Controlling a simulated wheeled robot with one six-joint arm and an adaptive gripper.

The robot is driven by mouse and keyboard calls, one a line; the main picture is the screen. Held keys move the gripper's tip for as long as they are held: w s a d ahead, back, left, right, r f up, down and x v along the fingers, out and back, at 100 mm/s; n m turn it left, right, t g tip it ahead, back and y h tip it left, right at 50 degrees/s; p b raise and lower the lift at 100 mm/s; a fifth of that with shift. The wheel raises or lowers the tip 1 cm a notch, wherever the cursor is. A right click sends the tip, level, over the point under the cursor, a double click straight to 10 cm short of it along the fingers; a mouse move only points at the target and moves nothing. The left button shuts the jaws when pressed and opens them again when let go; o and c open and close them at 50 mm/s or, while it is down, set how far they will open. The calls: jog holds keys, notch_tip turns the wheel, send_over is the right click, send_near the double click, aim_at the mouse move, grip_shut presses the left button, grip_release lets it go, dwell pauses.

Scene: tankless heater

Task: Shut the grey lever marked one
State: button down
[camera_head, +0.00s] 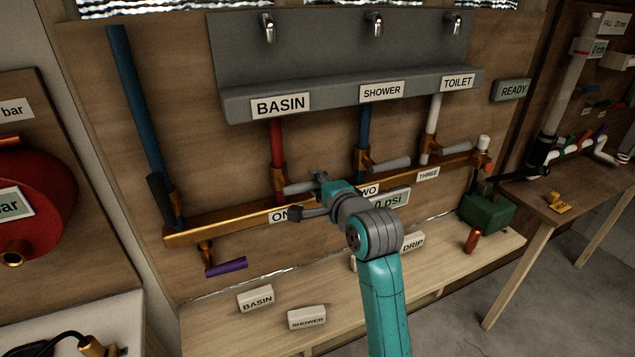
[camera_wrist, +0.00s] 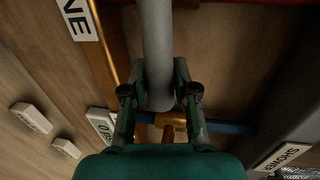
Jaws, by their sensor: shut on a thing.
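The grey lever marked one (camera_head: 299,188) points right, roughly level, from the copper valve on the red pipe (camera_head: 276,145). The "ONE" label sits below it, partly hidden by my arm. My gripper (camera_head: 320,184) is at the lever's free end. In the wrist view the lever (camera_wrist: 157,45) runs down from the top edge, and its rounded end lies between the two fingers of my gripper (camera_wrist: 160,96), which are shut on it.
Two similar grey levers, on the blue pipe (camera_head: 390,164) and the white pipe (camera_head: 455,148), also point right. The copper manifold (camera_head: 225,224) runs below. A purple handle (camera_head: 226,267) hangs at lower left.

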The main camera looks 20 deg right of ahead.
jog(key=shift+f, duration=0.15)
jog(key=c, duration=0.9)
grip_release()
jog(key=shift+o, duration=0.2)
jog(key=s+r, duration=0.2)
jog(key=s, duration=0.9)
jog(key=shift+s+r, duration=0.25)
jog(key=shift+s, duration=0.1)
